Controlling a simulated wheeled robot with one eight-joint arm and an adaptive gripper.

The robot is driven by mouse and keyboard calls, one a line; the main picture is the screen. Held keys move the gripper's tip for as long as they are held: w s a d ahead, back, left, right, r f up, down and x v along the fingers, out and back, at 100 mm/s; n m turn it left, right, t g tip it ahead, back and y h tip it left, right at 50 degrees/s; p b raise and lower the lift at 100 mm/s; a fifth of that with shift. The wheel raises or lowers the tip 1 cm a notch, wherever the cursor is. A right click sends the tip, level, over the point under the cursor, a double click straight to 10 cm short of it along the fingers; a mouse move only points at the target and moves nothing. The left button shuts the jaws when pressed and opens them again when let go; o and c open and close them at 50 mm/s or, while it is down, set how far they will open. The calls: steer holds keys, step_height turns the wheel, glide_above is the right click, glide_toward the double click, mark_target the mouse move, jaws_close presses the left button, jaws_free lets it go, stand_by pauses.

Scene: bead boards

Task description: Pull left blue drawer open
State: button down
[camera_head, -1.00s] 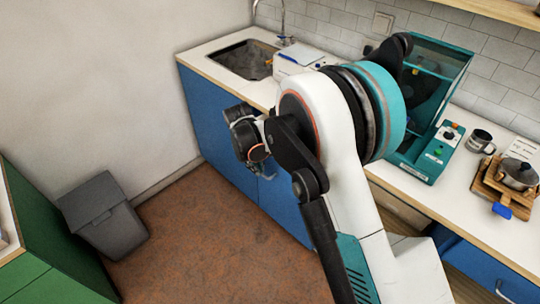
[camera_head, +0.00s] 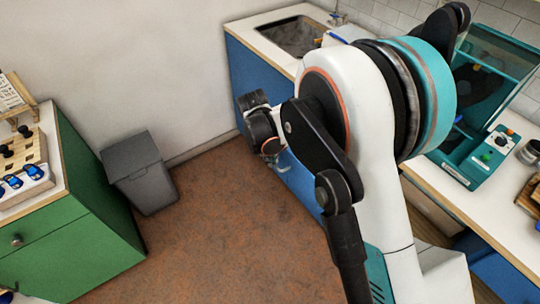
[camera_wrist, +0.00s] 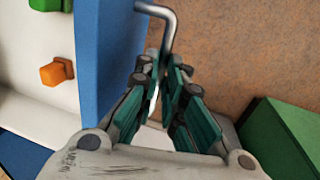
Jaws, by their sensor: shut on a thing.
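My gripper (camera_wrist: 165,80) is shut on a bent grey metal handle (camera_wrist: 170,32) in the wrist view. The handle stands out from a blue front (camera_wrist: 108,55), the drawer's. Left of that front is a white surface with an orange block (camera_wrist: 57,72) and a green block (camera_wrist: 62,38); it looks like the drawer's inside. In the head view my gripper (camera_head: 271,150) is low beside the blue cabinet (camera_head: 258,87), with a metal handle (camera_head: 284,163) near it. My arm hides much of the cabinet's front there.
A grey bin (camera_head: 140,175) stands on the brown floor (camera_head: 215,225) by the wall. A green cabinet (camera_head: 85,235) is at left. The sink (camera_head: 287,37) and a teal machine (camera_head: 480,150) are on the counter. The floor between the cabinets is clear.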

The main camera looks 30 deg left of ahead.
steer(key=c, duration=1.7)
jaws_free()
steer(key=shift+r, duration=0.15)
steer(key=r, duration=0.3)
steer(key=s+r, duration=0.1)
steer(key=r, duration=0.3)
steer(key=s+a+r, duration=0.1)
steer(key=r, duration=0.3)
steer(key=shift+r, duration=0.25)
